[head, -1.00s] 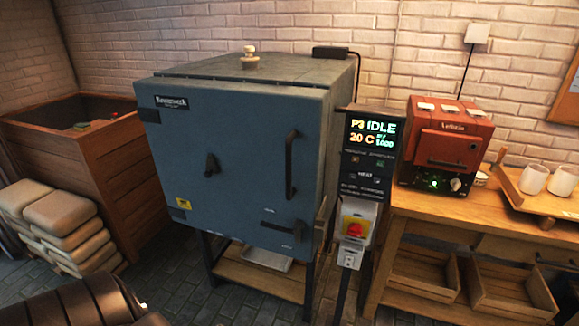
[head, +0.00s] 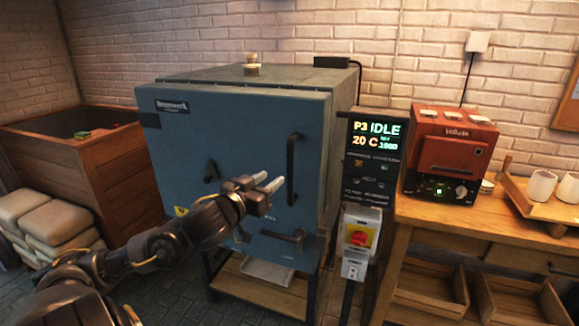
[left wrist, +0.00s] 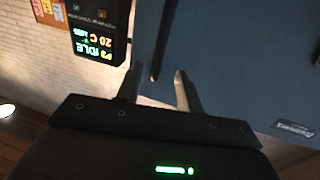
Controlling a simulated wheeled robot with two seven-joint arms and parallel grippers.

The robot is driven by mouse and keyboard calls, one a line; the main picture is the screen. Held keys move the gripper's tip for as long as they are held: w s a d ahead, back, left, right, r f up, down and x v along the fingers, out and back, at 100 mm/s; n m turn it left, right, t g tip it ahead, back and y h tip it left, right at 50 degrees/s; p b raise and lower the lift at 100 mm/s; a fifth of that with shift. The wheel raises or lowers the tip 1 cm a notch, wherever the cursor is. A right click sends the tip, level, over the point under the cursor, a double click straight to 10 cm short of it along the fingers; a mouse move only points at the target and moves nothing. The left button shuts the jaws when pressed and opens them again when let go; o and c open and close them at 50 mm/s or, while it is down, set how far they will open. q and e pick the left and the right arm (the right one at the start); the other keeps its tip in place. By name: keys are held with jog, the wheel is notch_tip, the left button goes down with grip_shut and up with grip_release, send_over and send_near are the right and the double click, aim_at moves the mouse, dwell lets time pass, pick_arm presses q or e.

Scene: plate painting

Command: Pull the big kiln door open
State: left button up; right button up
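The big kiln (head: 250,72) is a blue-grey box on a stand, and its front door (head: 185,130) is shut. A dark vertical bar handle (head: 292,168) is on the right part of the door, with a lever latch (head: 287,237) below. My left gripper (head: 274,182) is open and empty, in front of the door and just left of the handle. In the left wrist view my left gripper (left wrist: 156,82) has its fingers apart, and the dark handle (left wrist: 160,45) shows beyond them, roughly in line with the gap. My right gripper is not in view.
A control panel (head: 370,160) with a lit display and a red switch (head: 359,237) stands right of the kiln. A small red kiln (head: 450,155) sits on a wooden bench (head: 430,218). A wooden bin (head: 95,160) and stacked sacks (head: 45,215) stand at left.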

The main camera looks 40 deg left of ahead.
aim_at(288, 166)
pick_arm(q)
jog(key=w, duration=0.3)
jog(key=w+a+p, duration=0.1)
jog(key=w, duration=0.6)
jog(key=shift+w+a+p, duration=0.2)
jog(key=shift+w+p, duration=0.1)
jog(key=shift+p, duration=0.05)
grip_shut()
